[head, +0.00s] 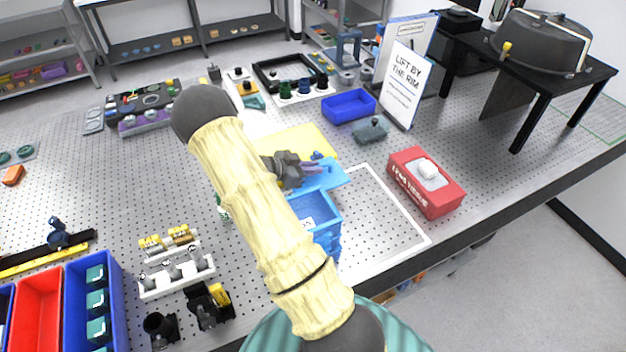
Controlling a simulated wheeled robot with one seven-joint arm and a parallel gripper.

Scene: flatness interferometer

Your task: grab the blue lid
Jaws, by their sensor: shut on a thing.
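The blue lid (328,177) is a flat light-blue panel just behind and above the blue box (322,209). The box is open at the top, and its inside shows. My gripper (305,166) is dark grey and reaches in from the left, shut on the blue lid near its back left part. My arm hides the left side of the lid and box. I cannot tell whether the lid still touches the box.
A red tissue box (427,183) stands to the right, past a white outlined area (385,225). Behind are a yellow sheet (296,142), a blue tray (349,106), a grey-green block (372,130) and a "LIFT BY THE RIM" sign (404,85). The table's front edge is close.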

